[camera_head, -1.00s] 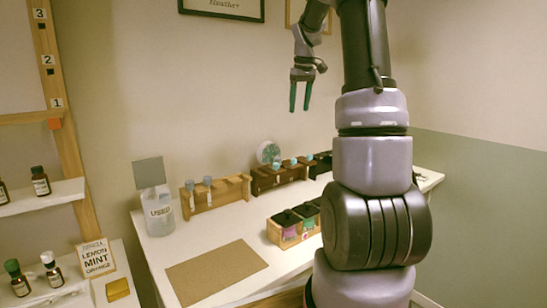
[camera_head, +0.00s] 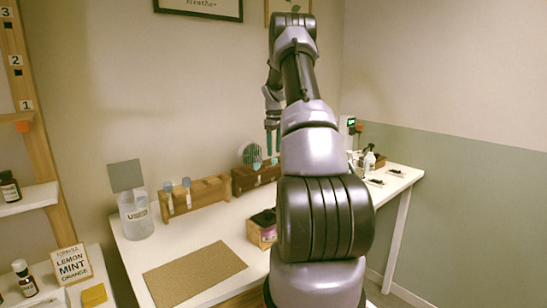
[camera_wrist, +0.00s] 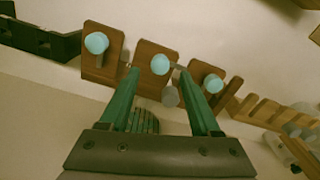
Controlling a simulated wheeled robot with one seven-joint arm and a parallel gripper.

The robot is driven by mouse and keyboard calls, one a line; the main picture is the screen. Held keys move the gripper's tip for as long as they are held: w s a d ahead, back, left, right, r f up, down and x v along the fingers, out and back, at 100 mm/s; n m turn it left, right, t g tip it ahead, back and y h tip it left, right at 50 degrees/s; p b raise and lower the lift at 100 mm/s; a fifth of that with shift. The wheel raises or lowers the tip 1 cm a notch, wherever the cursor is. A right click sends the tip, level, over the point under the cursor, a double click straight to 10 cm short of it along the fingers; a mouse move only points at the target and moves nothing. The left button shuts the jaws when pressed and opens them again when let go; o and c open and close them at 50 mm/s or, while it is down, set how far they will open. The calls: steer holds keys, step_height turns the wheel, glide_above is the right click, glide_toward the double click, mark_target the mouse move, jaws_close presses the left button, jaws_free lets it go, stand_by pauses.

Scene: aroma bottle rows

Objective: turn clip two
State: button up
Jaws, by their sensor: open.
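A dark brown wooden rack (camera_head: 243,181) stands at the back of the white table, partly hidden by my arm. In the wrist view its three brown wooden uprights each carry a round light-blue knob: left (camera_wrist: 96,43), middle (camera_wrist: 160,64) and right (camera_wrist: 213,83). Which of these is clip two is not marked. My gripper (camera_wrist: 160,73) is open, its green fingers apart on either side of the middle knob in the picture. Whether they touch it cannot be told. In the head view my gripper (camera_head: 272,142) points down over the rack.
A light wooden rack (camera_head: 206,192) with blue-topped tubes stands left of the dark rack, beside a clear used-items jar (camera_head: 136,216). A brown mat (camera_head: 194,273) lies in front. My arm hides much of the table's middle.

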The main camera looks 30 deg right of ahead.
steer(key=shift+f, duration=1.75)
jaws_close()
